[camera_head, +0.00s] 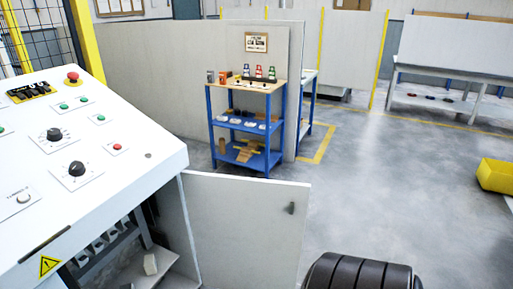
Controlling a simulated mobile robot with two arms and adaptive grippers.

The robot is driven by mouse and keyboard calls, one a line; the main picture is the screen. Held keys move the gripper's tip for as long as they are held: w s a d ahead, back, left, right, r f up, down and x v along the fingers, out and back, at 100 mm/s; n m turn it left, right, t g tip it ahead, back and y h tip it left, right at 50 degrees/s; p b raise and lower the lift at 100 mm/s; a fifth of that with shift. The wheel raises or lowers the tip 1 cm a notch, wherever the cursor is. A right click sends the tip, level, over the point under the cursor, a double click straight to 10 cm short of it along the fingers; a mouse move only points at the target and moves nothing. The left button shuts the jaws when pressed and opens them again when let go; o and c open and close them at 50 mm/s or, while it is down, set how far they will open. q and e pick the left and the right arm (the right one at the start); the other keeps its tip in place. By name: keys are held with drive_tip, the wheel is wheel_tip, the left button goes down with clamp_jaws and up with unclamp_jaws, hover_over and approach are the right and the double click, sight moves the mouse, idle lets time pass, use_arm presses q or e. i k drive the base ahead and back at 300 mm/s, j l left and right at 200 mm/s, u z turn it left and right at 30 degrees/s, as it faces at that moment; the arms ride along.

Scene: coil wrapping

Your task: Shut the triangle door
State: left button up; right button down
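A light grey door (238,228) with a small dark handle (291,208) near its upper right corner stands open, swung out to the right from the white control cabinet (150,170). Its left edge meets the cabinet's right front corner. A yellow warning triangle (48,265) is on the cabinet's front face, below the sloped panel; I see no triangle on the door's visible side. The cabinet's open inside shows a shelf and pale parts at lower left. Neither of my grippers is in view.
The sloped panel carries knobs and a red button (73,76). A blue shelf cart (246,129) stands behind the door by a grey partition (150,60). A yellow bin (496,175) is at far right.

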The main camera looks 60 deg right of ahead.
sight(245, 233)
drive_tip(key=u, duration=0.4)
drive_tip(key=k+l+u, duration=0.1)
drive_tip(key=u, duration=0.25)
drive_tip(key=k+u, duration=0.15)
drive_tip(key=u, duration=0.25)
drive_tip(key=k+l, duration=0.15)
drive_tip(key=l, duration=0.25)
drive_tip(key=k+l, duration=0.15)
drive_tip(key=l, duration=0.2)
drive_tip(key=k+l, duration=0.15)
drive_tip(key=l, duration=0.25)
drive_tip(key=k+l, duration=0.15)
drive_tip(key=l, duration=0.25)
drive_tip(key=k+l, duration=0.1)
drive_tip(key=l, duration=0.3)
drive_tip(key=k+l, duration=0.15)
drive_tip(key=l, duration=0.2)
drive_tip(key=k+l, duration=0.15)
drive_tip(key=l, duration=0.25)
